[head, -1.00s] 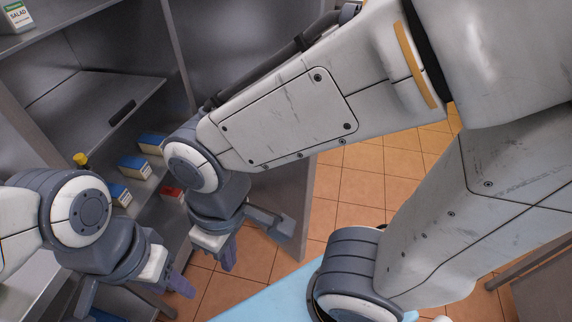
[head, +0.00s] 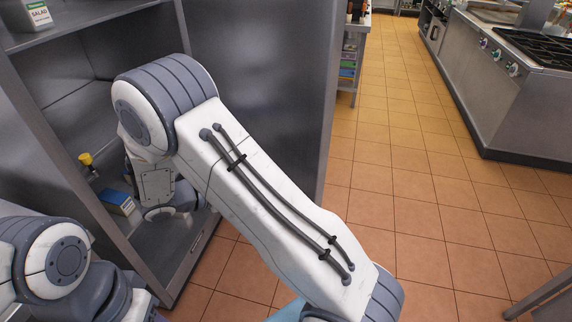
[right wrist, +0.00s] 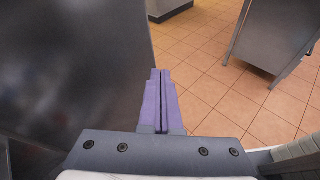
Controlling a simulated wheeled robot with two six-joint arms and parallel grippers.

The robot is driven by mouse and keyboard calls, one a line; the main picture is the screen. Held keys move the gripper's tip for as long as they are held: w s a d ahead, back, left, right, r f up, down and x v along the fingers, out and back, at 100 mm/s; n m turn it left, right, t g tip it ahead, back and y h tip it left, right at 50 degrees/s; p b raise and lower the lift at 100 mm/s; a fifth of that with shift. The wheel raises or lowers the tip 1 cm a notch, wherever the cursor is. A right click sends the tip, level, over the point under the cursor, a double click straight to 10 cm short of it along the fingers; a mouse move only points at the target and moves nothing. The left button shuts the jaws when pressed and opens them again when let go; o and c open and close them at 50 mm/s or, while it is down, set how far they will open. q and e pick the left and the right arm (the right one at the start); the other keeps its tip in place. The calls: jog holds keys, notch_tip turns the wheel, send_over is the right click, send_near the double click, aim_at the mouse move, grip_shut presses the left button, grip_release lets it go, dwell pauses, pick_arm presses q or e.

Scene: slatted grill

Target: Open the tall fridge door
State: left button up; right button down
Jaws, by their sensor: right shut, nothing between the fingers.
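The tall grey fridge (head: 20,88) stands at the left in the head view, its shelved inside showing. Its tall door (head: 265,90) stands open to the right of the shelves. My right arm reaches across in front of the door, elbow high and forearm hanging by the opening; its gripper is hidden there. In the right wrist view my right gripper (right wrist: 161,75) is shut and empty, its purple fingers together beside a dark grey panel (right wrist: 65,70), apparently the door.
Inside are a salad carton (head: 38,14), a yellow-capped bottle (head: 86,160) and a blue box (head: 117,201). The orange tiled floor (head: 400,170) is clear right of the door. A stove counter (head: 500,90) stands farther right.

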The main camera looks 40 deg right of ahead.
jog(key=w+d+f+n+t+h+b, duration=0.2)
jog(key=w+d+f+n+t+h, duration=0.15)
jog(key=w+f, duration=0.35)
jog(key=n+p, duration=0.1)
jog(key=p, duration=0.4)
send_near(297, 155)
jog(key=d, duration=0.3)
jog(key=w+d, duration=0.1)
jog(key=d, duration=0.1)
jog(key=shift+d, duration=0.35)
jog(key=shift+w+d+f, duration=0.1)
jog(key=shift+d+f, duration=0.05)
jog(key=shift+d, duration=0.4)
